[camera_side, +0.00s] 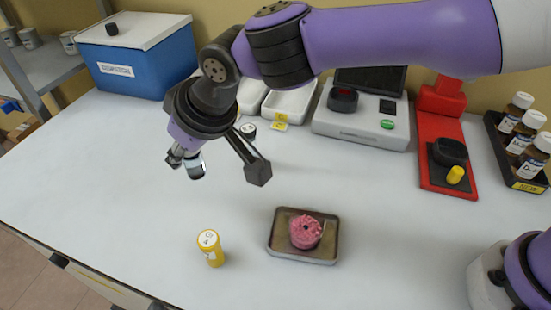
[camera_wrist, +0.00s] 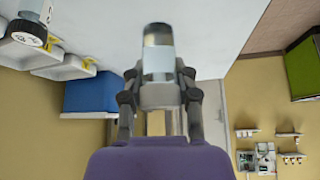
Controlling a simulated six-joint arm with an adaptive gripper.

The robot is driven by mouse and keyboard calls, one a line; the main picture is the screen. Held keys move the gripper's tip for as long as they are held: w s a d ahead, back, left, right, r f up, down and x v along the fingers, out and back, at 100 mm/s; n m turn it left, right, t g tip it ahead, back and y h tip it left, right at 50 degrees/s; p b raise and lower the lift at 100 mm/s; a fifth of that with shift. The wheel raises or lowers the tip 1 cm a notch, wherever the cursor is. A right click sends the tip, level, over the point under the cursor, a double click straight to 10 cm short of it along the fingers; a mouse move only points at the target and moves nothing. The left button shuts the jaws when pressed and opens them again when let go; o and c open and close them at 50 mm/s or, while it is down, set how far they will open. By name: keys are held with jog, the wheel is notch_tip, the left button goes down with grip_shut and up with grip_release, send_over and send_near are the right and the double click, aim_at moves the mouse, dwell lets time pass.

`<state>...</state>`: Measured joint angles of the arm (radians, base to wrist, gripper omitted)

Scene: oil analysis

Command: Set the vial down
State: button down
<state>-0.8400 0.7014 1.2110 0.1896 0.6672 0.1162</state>
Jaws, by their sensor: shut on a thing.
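A small clear vial with a dark end (camera_side: 196,166) is held by my gripper (camera_side: 183,160) above the left middle of the white table in the side view. In the wrist view the vial (camera_wrist: 158,52) sticks out between the two fingers of my gripper (camera_wrist: 158,78), which are shut on it. Its clear part is near the fingers, and its dark end points away from them. In the side view my gripper is tilted and the vial appears clear of the table.
Behind are a small dark-topped jar (camera_side: 247,131), white trays (camera_side: 292,103) and an instrument (camera_side: 362,128). A blue box (camera_side: 145,68) is back left. The left table is clear.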

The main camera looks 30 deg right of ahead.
jog(key=s+d+r+m+t+h, duration=0.1)
jog(key=s+d+m+h, duration=0.15)
jog(key=s+d, duration=0.55)
jog(key=s+d+r+m+h, duration=0.1)
jog(key=s+d+m, duration=0.3)
jog(key=s+d, duration=0.45)
jog(key=w+d+f, duration=0.2)
jog(key=w+d, duration=0.1)
jog(key=w+d+f, duration=0.2)
jog(key=w+d, duration=0.1)
jog(key=d, duration=0.1)
jog(key=w+d+f, duration=0.3)
jog(key=shift+w+d+f, duration=0.1)
jog(key=shift+w+d, duration=0.05)
jog(key=shift+w, duration=0.25)
jog(key=shift+w+d+f, duration=0.15)
jog(key=shift+f, duration=2)
jog(key=shift+f, duration=0.15)
jog(key=c, duration=0.6)
grip_release()
